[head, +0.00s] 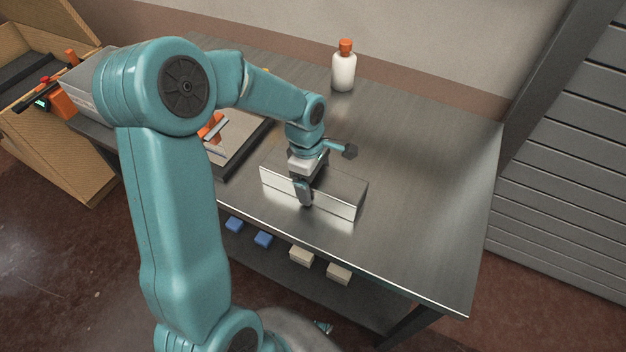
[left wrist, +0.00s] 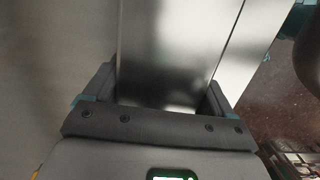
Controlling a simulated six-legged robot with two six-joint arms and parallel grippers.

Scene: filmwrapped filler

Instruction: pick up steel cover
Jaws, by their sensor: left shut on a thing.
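The steel cover (head: 337,192) is a long, shiny metal box shape lying near the front edge of the metal table. My left gripper (head: 304,184) comes down over it from above, with one finger showing against its front side. In the left wrist view the steel cover (left wrist: 175,50) runs between the two fingers of the left gripper (left wrist: 160,98), one on each side. The gripper is shut on it. The cover appears to rest on the table; any small gap beneath it cannot be told. My right gripper is not in view.
A white bottle with an orange cap (head: 344,66) stands at the table's back. A tray (head: 238,140) with an orange-handled tool lies left of the cover. Blue and beige blocks (head: 301,255) sit on a lower shelf. A cardboard box (head: 62,150) is at far left. The table's right side (head: 430,190) is clear.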

